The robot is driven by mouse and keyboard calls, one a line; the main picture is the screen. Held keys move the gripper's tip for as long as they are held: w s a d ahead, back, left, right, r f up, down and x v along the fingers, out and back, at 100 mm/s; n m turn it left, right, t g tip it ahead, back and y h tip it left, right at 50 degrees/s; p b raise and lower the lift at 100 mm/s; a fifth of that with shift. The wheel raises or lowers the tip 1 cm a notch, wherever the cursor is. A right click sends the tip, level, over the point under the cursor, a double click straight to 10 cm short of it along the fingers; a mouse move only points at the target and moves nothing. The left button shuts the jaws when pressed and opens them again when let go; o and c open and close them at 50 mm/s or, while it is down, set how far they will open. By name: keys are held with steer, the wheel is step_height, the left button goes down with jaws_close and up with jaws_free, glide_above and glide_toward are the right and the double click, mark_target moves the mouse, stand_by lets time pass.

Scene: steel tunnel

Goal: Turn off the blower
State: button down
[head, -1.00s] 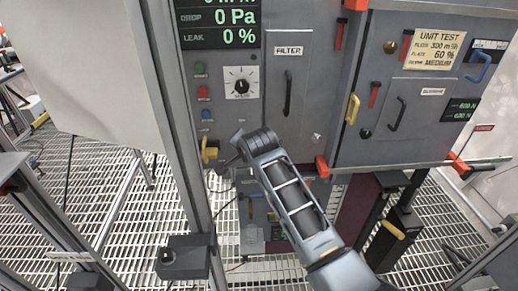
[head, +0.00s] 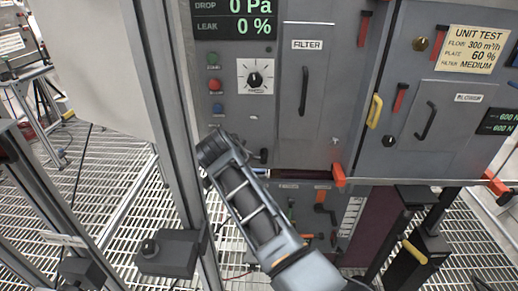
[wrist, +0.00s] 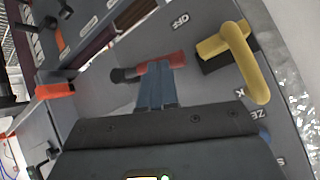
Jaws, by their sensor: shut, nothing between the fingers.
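In the head view the control panel has a green button (head: 213,60), a red button (head: 215,85), a blue button (head: 218,107) and a black dial knob (head: 255,78). My gripper (wrist: 157,72) shows in the wrist view, shut and empty. Its fingertips are close to a red lever with a black end (wrist: 150,68); I cannot tell whether they touch. A yellow handle (wrist: 240,55) is right of the fingertips, and "OFF" is printed on the panel near it. In the head view my arm hides the gripper and the spot around it.
A display (head: 235,18) above the buttons reads 0 Pa and 0 %. The filter door (head: 305,80) has a black handle. A yellow handle (head: 374,110) and red levers are further right. A grey post (head: 165,130) stands left of the panel, with a dark box (head: 172,252) below.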

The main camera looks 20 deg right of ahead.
steer(key=shift+s+d, duration=0.25)
steer(key=shift+d, duration=0.45)
steer(key=shift+f, duration=0.1)
steer(key=s+d+r, duration=0.5)
steer(key=d+r, duration=0.5)
steer(key=r, duration=0.1)
steer(key=shift+d, duration=0.25)
